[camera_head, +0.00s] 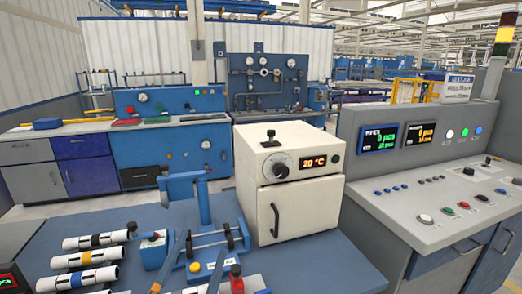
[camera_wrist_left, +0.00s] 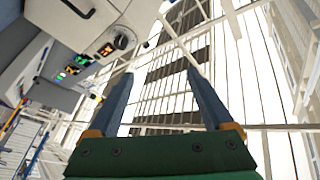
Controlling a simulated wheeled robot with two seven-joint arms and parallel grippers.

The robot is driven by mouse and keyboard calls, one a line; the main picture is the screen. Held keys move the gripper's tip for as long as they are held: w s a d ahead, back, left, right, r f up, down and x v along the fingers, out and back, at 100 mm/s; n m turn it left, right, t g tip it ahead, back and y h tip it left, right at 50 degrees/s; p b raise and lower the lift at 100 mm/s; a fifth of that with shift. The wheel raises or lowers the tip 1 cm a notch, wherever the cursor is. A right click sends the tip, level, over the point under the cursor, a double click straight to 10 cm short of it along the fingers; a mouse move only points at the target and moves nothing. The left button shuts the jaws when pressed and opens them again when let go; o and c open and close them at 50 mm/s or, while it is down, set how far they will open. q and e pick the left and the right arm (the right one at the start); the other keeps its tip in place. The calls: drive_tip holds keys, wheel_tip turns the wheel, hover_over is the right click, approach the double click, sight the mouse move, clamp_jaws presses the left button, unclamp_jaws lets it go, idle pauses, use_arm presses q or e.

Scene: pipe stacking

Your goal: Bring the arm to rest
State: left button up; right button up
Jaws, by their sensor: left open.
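My left gripper (camera_head: 204,243) shows at the bottom centre of the head view, its two blue fingers pointing up and spread apart. In the left wrist view the same gripper (camera_wrist_left: 158,80) is open, with nothing between its fingers and the ceiling structure behind. Its fingers overlap a blue press-like fixture (camera_head: 190,188) on the bench in the head view; I cannot tell the gap in depth. My right gripper is not in view.
Several white pipes with coloured bands (camera_head: 86,258) lie at the left of the blue bench (camera_head: 318,262). A white oven (camera_head: 303,208) reading 20 °C stands right of the fixture. A grey control console (camera_head: 400,190) is farther right. Bench in front of the oven is clear.

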use_arm(q)
drive_tip(key=s+a+f+n+g+y, duration=0.1)
drive_tip(key=s+a+f+n+g, duration=0.15)
drive_tip(key=f, duration=0.45)
drive_tip(key=s+a+f+n+g+y, duration=0.1)
drive_tip(key=s+a+f+g+y, duration=0.1)
drive_tip(key=f+g, duration=0.3)
drive_tip(key=s+a+f+n+g+y, duration=0.1)
drive_tip(key=s+a+f+n+g, duration=0.1)
drive_tip(key=f, duration=0.6)
drive_tip(key=s+f+n+g, duration=0.1)
drive_tip(key=s+f+g, duration=0.7)
drive_tip(key=s+f, duration=0.45)
wheel_tip(320, 180, down, 12)
drive_tip(key=s, duration=0.3)
drive_tip(key=s+a+f+g, duration=0.1)
drive_tip(key=s+f+g, duration=0.1)
drive_tip(key=s+f, duration=1)
drive_tip(key=shift+s+a, duration=0.25)
drive_tip(key=shift+s, duration=0.05)
